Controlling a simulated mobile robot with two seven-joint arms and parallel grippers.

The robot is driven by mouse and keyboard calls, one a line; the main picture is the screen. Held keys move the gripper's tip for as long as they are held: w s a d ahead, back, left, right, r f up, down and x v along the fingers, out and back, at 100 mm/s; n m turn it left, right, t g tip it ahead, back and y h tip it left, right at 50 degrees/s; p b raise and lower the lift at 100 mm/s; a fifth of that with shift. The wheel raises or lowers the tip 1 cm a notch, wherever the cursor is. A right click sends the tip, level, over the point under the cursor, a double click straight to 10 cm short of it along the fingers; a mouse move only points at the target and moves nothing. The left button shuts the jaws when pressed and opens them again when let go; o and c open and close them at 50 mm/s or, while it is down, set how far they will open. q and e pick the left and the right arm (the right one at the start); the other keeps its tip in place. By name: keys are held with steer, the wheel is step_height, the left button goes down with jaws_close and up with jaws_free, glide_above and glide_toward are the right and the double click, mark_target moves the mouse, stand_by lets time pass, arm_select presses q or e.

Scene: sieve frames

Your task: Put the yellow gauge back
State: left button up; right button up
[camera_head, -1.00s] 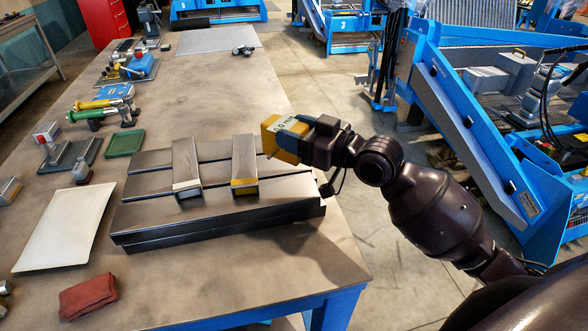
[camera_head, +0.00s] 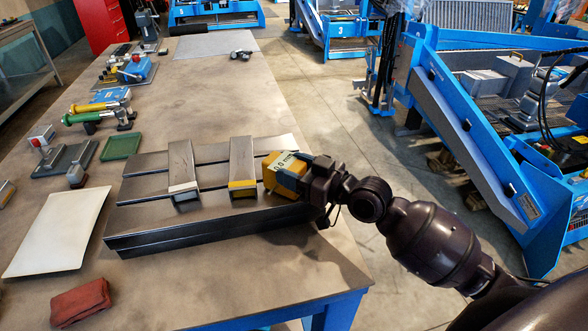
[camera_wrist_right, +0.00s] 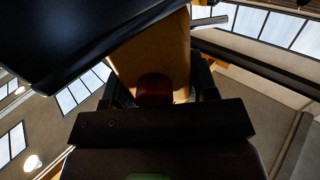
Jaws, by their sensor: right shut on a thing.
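The yellow gauge (camera_head: 284,172) has a pale display face on top. My right gripper (camera_head: 302,178) is shut on it and holds it at the right end of the dark slotted block (camera_head: 200,232), just right of the yellow-ended bar. Whether the gauge touches the block is unclear. In the right wrist view the gauge's yellow body (camera_wrist_right: 155,55) fills the space between the fingers (camera_wrist_right: 160,95), with a dark red round part near its lower end. My left gripper is not in view.
Two grey bars lie across the block, one with a white end (camera_head: 183,170) and one with a yellow end (camera_head: 242,165). A white sheet (camera_head: 58,232), red cloth (camera_head: 81,301) and green tray (camera_head: 121,146) lie left. The table behind the block is largely clear.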

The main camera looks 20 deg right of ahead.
steer(key=shift+f, duration=0.15)
steer(key=o, duration=1.2)
steer(key=shift+c, duration=0.2)
steer(key=shift+o, duration=0.3)
